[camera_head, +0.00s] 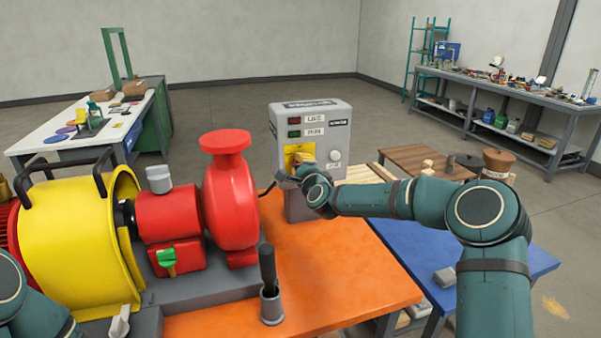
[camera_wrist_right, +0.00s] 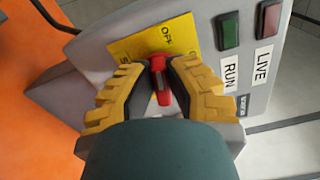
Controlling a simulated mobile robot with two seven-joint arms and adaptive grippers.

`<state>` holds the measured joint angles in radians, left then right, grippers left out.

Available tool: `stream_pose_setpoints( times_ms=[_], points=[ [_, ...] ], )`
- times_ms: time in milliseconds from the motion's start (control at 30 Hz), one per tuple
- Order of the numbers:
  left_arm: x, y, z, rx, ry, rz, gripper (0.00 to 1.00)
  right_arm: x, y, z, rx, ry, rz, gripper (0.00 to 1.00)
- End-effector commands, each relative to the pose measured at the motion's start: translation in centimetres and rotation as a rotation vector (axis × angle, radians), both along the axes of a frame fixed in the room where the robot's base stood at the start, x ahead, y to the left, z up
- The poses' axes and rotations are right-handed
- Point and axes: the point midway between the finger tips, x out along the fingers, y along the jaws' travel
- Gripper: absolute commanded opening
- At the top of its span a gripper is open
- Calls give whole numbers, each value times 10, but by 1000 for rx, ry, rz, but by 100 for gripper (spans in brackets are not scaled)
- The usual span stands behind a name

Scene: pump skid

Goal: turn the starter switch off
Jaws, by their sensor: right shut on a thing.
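The grey starter box (camera_head: 311,117) stands at the far end of the orange bench, with a yellow switch plate (camera_head: 298,150) on its front. In the right wrist view, the plate (camera_wrist_right: 140,42) carries the word OFF near its upper edge. The red switch handle (camera_wrist_right: 160,82) sits between the fingers of my right gripper (camera_wrist_right: 160,75), which is shut on it. The handle's pointing direction is partly hidden by the fingers. In the head view my right gripper (camera_head: 300,172) is at the plate and mostly hidden by its wrist. My left gripper is out of view.
A red pump (camera_head: 229,195) and yellow guard (camera_head: 78,245) fill the left of the orange bench (camera_head: 335,270). A dark handle stands in a grey holder (camera_head: 271,305) at the front. Red and green indicators (camera_wrist_right: 229,31) with LIVE and RUN labels are beside the plate.

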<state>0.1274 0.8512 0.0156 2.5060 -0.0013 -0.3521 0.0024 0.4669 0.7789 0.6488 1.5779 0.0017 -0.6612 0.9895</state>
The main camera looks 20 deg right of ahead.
Motion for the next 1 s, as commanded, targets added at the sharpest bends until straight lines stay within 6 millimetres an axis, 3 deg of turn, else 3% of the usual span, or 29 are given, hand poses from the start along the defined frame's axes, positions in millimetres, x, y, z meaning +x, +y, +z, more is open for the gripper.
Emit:
stream_pose_setpoints(
  times_ms=[400,967,1000],
  points=[
    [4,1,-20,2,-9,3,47,0,0,0,-196,-12,-2,0],
    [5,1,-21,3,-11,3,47,0,0,0,-225,-12,-2,0],
    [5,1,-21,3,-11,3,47,0,0,0,-225,-12,-2,24]
  ],
)
